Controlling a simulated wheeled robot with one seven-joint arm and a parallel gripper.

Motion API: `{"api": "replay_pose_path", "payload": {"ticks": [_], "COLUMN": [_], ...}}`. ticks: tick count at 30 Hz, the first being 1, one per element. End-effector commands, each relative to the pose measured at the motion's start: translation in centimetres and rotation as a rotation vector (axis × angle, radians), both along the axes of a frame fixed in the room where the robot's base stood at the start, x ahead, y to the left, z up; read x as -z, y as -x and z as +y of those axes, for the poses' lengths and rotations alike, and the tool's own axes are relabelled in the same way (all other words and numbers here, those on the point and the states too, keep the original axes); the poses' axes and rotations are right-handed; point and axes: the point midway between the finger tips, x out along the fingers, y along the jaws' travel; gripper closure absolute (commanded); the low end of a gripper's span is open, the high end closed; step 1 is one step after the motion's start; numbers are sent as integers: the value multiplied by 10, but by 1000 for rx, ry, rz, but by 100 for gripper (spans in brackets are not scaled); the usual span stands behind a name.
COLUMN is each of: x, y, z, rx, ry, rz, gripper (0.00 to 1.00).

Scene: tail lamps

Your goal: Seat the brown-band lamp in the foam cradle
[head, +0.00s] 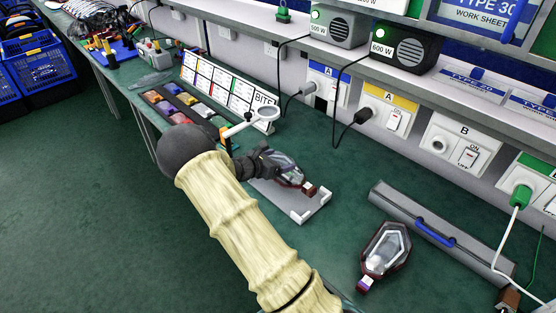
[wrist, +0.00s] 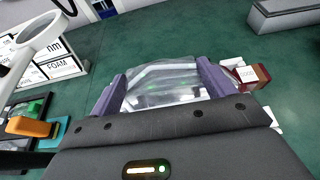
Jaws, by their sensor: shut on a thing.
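My gripper (head: 284,172) is shut on a clear-lensed lamp (head: 291,178) with a dark red connector end; it looks like the brown-band lamp. In the wrist view the purple fingers of my gripper (wrist: 162,85) stand on both sides of its clear lens (wrist: 165,88). Its connector, with a white label and a brownish part (wrist: 258,75), sticks out to the right. The foam cradle (head: 318,206), a grey plate with white corner blocks, lies under and in front of the lamp. I cannot tell whether the lamp touches it. My arm hides part of the cradle.
A second lamp (head: 386,248) with a purple-banded connector lies on the green bench at front right. A long grey box with a blue handle (head: 436,232) is behind it. A ring magnifier (head: 266,114) stands close behind my gripper. Coloured blocks (head: 176,108) are at left.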

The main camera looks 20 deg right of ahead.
Motion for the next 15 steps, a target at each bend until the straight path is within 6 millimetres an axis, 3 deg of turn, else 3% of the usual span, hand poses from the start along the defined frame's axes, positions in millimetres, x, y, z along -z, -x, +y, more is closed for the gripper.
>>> {"api": "replay_pose_path", "payload": {"ticks": [15], "x": [15], "y": [0], "z": [0], "rx": [0], "ry": [2], "rz": [-2], "gripper": [67]}}
